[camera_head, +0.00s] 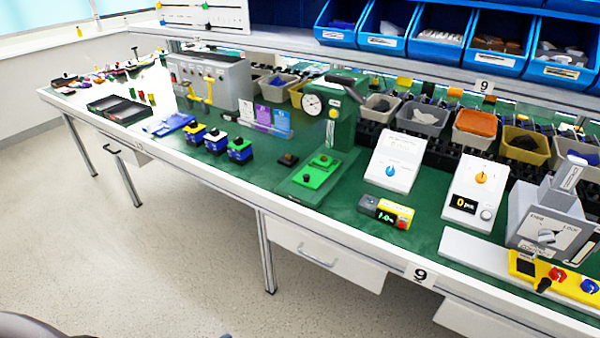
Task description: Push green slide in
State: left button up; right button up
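The green slide (315,175) is a bright green plate with a dark knob on it. It lies on a darker green base plate (292,187) near the front edge of the bench, in front of a green press-like stand (345,125) with a round dial. How far in the slide sits cannot be told at this size. Neither of my grippers is in view, and nothing touches the slide.
A small dark knobbed block (288,160) stands just left of the slide. Right of it are a yellow and grey display box (386,211) and a white box with a blue knob (391,162). Three blue blocks (216,141) stand left. Open floor lies before the bench (150,240).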

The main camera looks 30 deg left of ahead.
aim_at(312, 176)
jog(key=j, duration=0.45)
jog(key=i+j+u, duration=0.1)
jog(key=j, duration=0.3)
jog(key=i+j, duration=0.15)
jog(key=j, duration=0.75)
jog(key=i+u, duration=0.05)
